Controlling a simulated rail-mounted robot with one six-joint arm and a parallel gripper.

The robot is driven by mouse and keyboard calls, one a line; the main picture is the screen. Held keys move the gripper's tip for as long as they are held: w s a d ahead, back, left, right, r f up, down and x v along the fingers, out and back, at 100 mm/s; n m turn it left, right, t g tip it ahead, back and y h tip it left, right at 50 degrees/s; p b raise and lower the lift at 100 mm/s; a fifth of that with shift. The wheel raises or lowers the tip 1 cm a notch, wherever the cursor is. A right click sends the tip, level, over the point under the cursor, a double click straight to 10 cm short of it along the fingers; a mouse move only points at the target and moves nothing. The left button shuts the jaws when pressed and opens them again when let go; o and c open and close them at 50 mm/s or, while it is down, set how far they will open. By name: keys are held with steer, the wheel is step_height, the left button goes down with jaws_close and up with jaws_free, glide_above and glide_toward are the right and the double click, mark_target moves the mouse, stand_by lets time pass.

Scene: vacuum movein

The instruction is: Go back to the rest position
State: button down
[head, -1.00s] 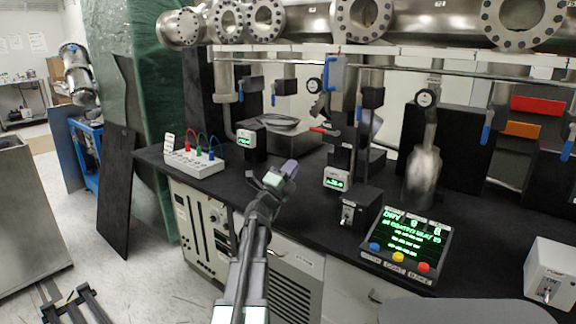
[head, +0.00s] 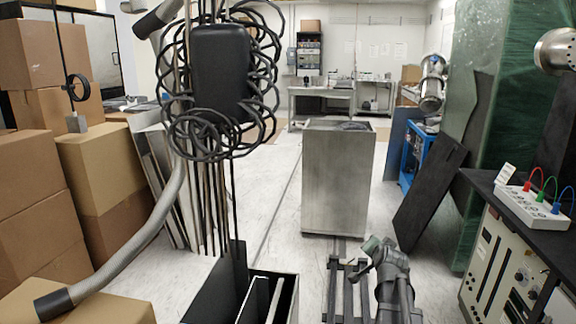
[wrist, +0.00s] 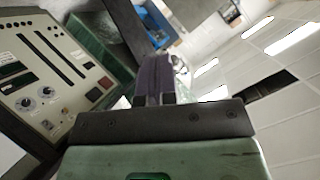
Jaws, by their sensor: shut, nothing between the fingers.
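My gripper (head: 368,254) shows in the head view at the lower right of centre, at the end of my arm, with its green-grey body partly seen. It is above the floor, in front of the metal cart and left of the bench. In the wrist view my gripper's purple-grey fingers (wrist: 154,80) are together, with nothing seen between them. The wrist view is tilted, and its green housing fills the bottom.
A black panel (head: 430,192) leans at right beside the bench's instrument front (head: 497,262). Cardboard boxes (head: 95,185), a grey hose (head: 150,222) and hanging coiled black cables (head: 192,135) crowd the left.

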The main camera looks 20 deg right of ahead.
steer(key=s+a+f+n+g+y, duration=0.1)
steer(key=a+f+n+g+y, duration=0.25)
steer(key=a, duration=0.85)
steer(key=s+a+f+n+g+y, duration=0.15)
steer(key=a+f+n, duration=0.25)
steer(key=a, duration=0.7)
steer(key=s+a+f+n+g+y, duration=0.15)
steer(key=s+a+n+g, duration=0.4)
steer(key=s+a, duration=0.55)
step_height(320, 180, up, 18)
steer(key=w+a+p, duration=0.1)
steer(key=a+p, duration=0.1)
steer(key=p, duration=1.6)
steer(key=shift+a+g+h+p, duration=0.3)
steer(key=shift+g+h+p, duration=0.05)
steer(key=shift+g+p, duration=0.1)
steer(key=shift+w, duration=0.1)
